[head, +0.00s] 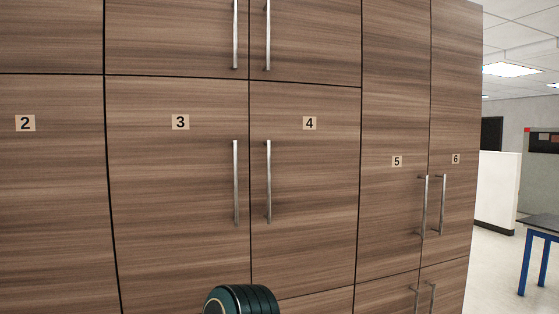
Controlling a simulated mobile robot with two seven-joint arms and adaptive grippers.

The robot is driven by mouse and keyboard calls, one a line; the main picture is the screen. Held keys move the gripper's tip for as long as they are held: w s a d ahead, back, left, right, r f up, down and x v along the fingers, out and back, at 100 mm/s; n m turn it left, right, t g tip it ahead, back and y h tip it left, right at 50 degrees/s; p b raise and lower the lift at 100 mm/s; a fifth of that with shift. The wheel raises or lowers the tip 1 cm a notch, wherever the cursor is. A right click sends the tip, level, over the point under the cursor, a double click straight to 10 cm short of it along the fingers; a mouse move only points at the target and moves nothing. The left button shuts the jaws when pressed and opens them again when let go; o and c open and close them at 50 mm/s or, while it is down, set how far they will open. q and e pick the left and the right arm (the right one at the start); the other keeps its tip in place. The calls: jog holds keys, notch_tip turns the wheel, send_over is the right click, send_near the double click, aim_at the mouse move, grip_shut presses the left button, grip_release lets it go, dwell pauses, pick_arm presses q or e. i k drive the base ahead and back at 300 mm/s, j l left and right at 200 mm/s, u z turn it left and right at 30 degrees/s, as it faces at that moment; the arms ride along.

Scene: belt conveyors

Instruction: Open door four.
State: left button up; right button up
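Door four (310,200) is a brown wood-grain cabinet door with a small label "4" near its top. It is closed, flush with its neighbours. Its handle (268,182) is a vertical metal bar along the door's left edge. The handle of door three (236,182) runs parallel just left of it. A dark green rounded part, which looks like a piece of my own arm, shows at the bottom edge below doors three and four. Neither gripper shows in the head view.
Door two (50,200), door three (175,210), door five (393,215) and door six (455,205) are closed. Unnumbered doors are above and below. To the right are open floor, a white partition (497,190) and a blue-legged table (540,225).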

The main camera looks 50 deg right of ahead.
aim_at(304, 139)
jog(key=l, duration=1)
jog(key=i+l, duration=0.1)
jog(key=l, duration=0.6)
jog(key=i+l+u, duration=0.1)
jog(key=l, duration=0.65)
